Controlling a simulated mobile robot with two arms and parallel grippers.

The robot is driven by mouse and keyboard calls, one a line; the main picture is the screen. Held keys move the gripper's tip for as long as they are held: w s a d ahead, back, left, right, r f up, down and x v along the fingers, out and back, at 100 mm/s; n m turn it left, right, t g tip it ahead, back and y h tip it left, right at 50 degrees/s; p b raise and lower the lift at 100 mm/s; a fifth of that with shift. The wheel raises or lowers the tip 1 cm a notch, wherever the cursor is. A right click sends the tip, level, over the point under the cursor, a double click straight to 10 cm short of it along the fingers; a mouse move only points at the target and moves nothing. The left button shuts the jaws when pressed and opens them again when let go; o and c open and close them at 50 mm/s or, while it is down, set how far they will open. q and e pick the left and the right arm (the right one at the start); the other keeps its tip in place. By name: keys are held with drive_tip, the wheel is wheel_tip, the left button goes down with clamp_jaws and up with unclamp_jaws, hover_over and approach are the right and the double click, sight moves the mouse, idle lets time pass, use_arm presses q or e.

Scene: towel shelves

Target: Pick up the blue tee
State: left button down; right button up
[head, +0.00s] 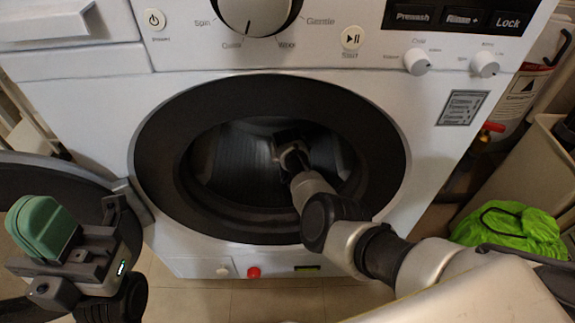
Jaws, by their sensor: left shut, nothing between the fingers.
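No blue tee shows in the head view. The washing machine's drum (235,160) is dark inside, and I see no cloth in the part that shows. My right arm comes in from the right and reaches through the round opening. My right gripper (292,152) is inside the drum; it is dark and small, and I cannot tell whether it is open or shut. My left gripper (40,228) is at the lower left, outside the machine, with its green fingers shut and nothing between them.
The washer door (60,185) stands open at the left, behind my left gripper. The dark door ring (395,150) surrounds my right arm. A bright green bag (512,232) and a beige bin (520,170) stand at the right. Tiled floor (270,300) shows below.

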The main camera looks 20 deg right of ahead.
idle(0.3)
drive_tip(key=shift+w, duration=0.1)
drive_tip(key=c, duration=0.8)
